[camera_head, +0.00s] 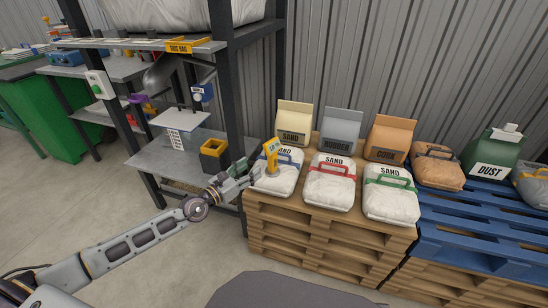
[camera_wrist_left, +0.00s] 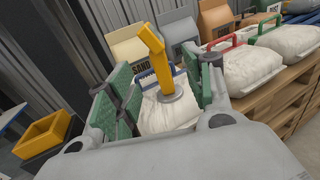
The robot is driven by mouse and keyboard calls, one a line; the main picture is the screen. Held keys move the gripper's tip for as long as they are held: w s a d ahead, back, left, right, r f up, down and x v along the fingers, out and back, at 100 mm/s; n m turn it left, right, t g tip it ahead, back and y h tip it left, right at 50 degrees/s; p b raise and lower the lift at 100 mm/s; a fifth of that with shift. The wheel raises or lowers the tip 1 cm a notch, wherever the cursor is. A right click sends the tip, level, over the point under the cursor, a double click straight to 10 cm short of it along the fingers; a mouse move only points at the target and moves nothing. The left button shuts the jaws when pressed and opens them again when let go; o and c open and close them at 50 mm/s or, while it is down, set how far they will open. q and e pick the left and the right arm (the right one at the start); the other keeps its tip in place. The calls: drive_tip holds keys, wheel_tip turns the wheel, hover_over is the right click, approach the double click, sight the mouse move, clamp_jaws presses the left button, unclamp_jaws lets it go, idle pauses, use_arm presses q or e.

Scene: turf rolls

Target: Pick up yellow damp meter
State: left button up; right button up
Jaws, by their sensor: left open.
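The yellow damp meter (camera_head: 271,153) stands upright, slightly tilted, on a white sand bag with a blue handle (camera_head: 287,181) at the left end of the wooden pallets. Its lower end has a grey round base. My left gripper (camera_head: 256,173) is beside the meter, to its left in the head view. In the left wrist view the meter (camera_wrist_left: 157,62) rises between the two green-padded fingers of my left gripper (camera_wrist_left: 160,105). The fingers are open with gaps to both sides of the meter. My right gripper is out of view.
White sand bags with a red handle (camera_head: 329,184) and a green handle (camera_head: 391,194) lie to the right. A metal rack with a yellow open box (camera_head: 213,158) stands to the left.

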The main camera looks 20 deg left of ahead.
sight(267, 155)
use_arm(q)
drive_tip(key=shift+w, duration=0.1)
drive_tip(key=x, duration=0.8)
drive_tip(key=shift+w+p, duration=0.2)
drive_tip(key=shift+p, duration=0.2)
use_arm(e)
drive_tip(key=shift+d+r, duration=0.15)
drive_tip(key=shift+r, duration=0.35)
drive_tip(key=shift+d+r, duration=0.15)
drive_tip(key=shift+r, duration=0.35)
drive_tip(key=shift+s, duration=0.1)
use_arm(q)
drive_tip(key=shift+d, duration=0.1)
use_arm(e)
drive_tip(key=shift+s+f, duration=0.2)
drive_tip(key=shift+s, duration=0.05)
use_arm(q)
drive_tip(key=shift+w+d+f+b, duration=0.15)
drive_tip(key=shift+w+b, duration=0.3)
drive_tip(key=shift+w, duration=0.6)
drive_tip(key=shift+w+d, duration=0.15)
drive_tip(key=shift+w, duration=0.45)
drive_tip(key=shift+b+x, duration=0.4)
drive_tip(key=shift+x, duration=0.6)
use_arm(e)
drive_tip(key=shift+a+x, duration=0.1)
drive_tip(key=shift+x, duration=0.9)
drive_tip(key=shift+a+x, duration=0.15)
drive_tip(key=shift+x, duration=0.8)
